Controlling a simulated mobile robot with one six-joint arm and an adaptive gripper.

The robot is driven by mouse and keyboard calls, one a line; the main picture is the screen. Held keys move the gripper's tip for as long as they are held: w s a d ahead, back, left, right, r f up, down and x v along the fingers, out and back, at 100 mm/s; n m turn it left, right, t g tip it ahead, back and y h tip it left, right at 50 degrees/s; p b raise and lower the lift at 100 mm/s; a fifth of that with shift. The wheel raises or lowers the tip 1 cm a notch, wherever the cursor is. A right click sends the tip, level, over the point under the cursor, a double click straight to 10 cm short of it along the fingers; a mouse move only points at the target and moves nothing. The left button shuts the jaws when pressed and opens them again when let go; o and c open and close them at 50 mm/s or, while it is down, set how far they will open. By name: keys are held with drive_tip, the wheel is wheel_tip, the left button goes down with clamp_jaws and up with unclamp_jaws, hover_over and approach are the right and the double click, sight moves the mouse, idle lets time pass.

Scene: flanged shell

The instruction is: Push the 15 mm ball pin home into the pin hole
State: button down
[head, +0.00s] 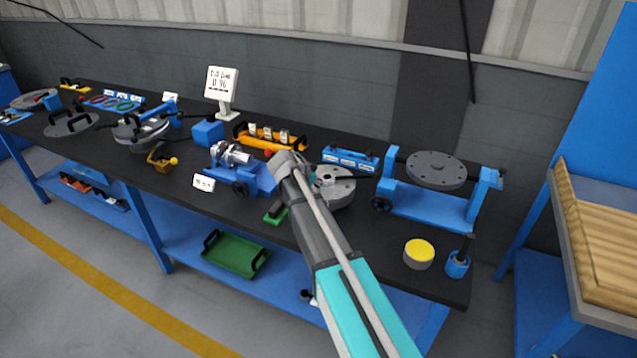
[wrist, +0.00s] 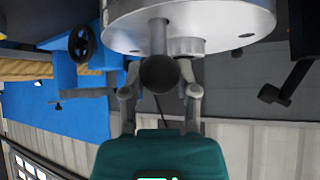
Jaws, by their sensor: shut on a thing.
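In the wrist view, my gripper (wrist: 160,92) has its two grey fingers on either side of the dark ball of the ball pin (wrist: 160,74) and is shut on it. The pin's grey shank (wrist: 158,38) runs up from the ball to the face of the round metal flange (wrist: 235,22). A length of shank shows outside the face. I cannot tell how deep its end sits, and the pin hole is hidden. In the head view, a grey slotted disc (head: 338,188) lies beside the end of my arm, which hides the fingertips and the pin.
A short grey boss (wrist: 187,47) stands close beside the shank. A blue fixture with a black handwheel (wrist: 83,43) is at the left of the wrist view. In the head view, a blue stand (head: 430,205) holds another round plate, and a yellow-topped tin (head: 419,252) stands near the bench's front edge.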

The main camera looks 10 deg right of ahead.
drive_tip(key=shift+f+b, duration=0.95)
drive_tip(key=shift+f, duration=0.05)
drive_tip(key=shift+c, duration=1.4)
unclamp_jaws()
drive_tip(key=shift+r, duration=0.15)
wheel_tip(320, 180, up, 11)
drive_tip(key=p, duration=1.1)
drive_tip(key=shift+r, duration=0.1)
